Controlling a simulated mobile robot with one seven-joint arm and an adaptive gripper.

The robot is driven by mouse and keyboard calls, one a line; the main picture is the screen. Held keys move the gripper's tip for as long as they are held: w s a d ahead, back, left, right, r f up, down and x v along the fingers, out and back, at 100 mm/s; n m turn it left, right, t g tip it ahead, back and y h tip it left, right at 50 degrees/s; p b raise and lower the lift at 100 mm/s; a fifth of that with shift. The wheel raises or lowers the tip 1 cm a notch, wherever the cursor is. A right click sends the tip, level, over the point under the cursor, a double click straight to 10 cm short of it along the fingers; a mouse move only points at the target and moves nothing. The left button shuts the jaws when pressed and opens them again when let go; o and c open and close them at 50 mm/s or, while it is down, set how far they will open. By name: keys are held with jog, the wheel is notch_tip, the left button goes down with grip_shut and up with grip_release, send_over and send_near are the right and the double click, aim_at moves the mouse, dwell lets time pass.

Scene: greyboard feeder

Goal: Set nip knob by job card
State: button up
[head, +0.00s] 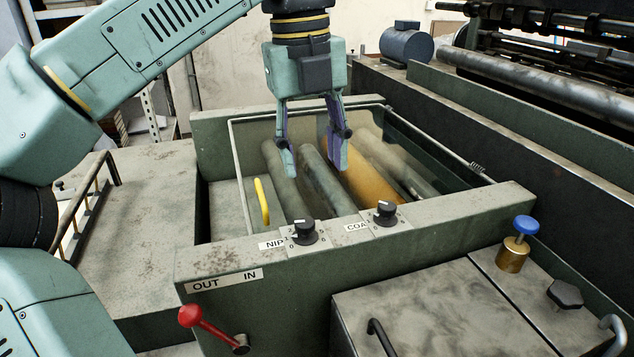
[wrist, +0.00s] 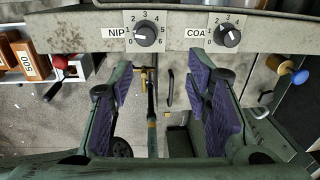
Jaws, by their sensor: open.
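The NIP knob (head: 305,232) is a black dial on the front rail of the green feeder, beside its white NIP label. It also shows at the top of the wrist view (wrist: 146,36) with a scale from 0 to 6; its exact pointer setting is too small to read surely. The similar COA-labelled knob (head: 385,212) sits to its right and shows in the wrist view (wrist: 228,38). My gripper (head: 312,172) is open and empty, above the rollers behind the rail, apart from both knobs. Its purple-padded fingers (wrist: 160,82) spread below the knobs in the wrist view. I cannot make out a job card.
A clear guard with a wire frame (head: 232,165) covers several rollers (head: 355,172). A yellow handle (head: 262,201) stands left of them. A red-knobbed lever (head: 192,316) projects below the OUT/IN label (head: 224,280). A blue-topped brass knob (head: 518,243) stands at right.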

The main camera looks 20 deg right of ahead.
aim_at(304, 221)
jog(key=shift+n+y, duration=0.4)
jog(key=shift+y, duration=0.1)
jog(key=f, duration=0.7)
jog(key=a+f, duration=0.1)
jog(key=f, duration=0.2)
jog(key=shift+w+a+f, duration=0.1)
jog(key=shift+w+f, duration=0.1)
jog(key=shift+w, duration=0.1)
jog(key=shift+c, duration=0.4)
grip_shut()
